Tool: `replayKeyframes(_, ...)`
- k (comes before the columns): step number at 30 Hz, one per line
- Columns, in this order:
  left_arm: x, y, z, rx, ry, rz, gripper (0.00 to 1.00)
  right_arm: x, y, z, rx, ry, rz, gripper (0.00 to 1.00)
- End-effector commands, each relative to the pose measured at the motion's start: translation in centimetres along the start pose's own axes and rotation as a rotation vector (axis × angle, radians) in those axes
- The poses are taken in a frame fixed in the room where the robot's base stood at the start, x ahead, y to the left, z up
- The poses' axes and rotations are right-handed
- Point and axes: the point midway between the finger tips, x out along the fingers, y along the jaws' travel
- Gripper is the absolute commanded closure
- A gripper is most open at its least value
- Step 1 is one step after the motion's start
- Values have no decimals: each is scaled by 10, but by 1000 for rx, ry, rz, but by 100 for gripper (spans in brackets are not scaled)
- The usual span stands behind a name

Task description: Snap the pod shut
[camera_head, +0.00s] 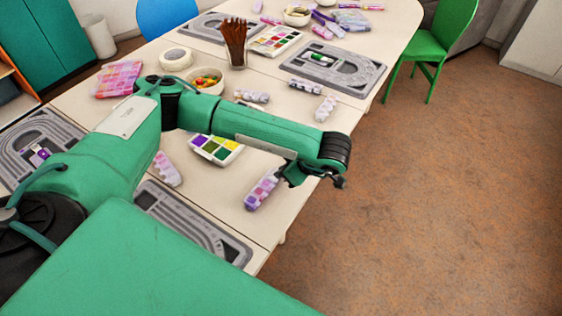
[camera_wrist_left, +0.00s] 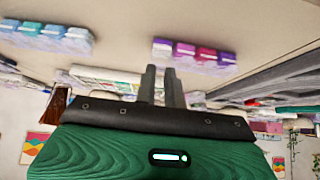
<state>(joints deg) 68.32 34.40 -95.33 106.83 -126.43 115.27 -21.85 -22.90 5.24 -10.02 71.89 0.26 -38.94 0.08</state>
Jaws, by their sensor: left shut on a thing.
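A pod (camera_head: 261,190) with purple and pink cells lies on the near part of the white table, close to its right edge. My left gripper (camera_head: 283,180) is low at the pod's upper right end, its fingers partly hidden by the hand. In the left wrist view the two dark fingers (camera_wrist_left: 162,84) stand close together with a thin gap. My right gripper is not in view.
Another pod (camera_head: 167,168) lies left of the paint palette (camera_head: 216,148). Grey bead boards (camera_head: 333,70) lie at the back and near front. A brush cup (camera_head: 237,58), bead bowl (camera_head: 206,80) and tape roll (camera_head: 176,58) stand behind my arm. Open floor lies right.

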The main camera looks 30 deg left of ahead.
Motion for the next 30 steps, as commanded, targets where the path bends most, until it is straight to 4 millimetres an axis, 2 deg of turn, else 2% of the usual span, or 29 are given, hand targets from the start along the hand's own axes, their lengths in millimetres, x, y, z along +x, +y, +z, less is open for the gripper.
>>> replayKeyframes(1,-4,1,0,2,32,2,100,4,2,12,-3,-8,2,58)
replayKeyframes(8,-1,1,10,3,169,2,100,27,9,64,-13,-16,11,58)
replayKeyframes(21,9,1,26,2,420,3,100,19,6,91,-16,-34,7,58)
replayKeyframes(30,16,0,33,2,531,1,100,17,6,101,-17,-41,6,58)
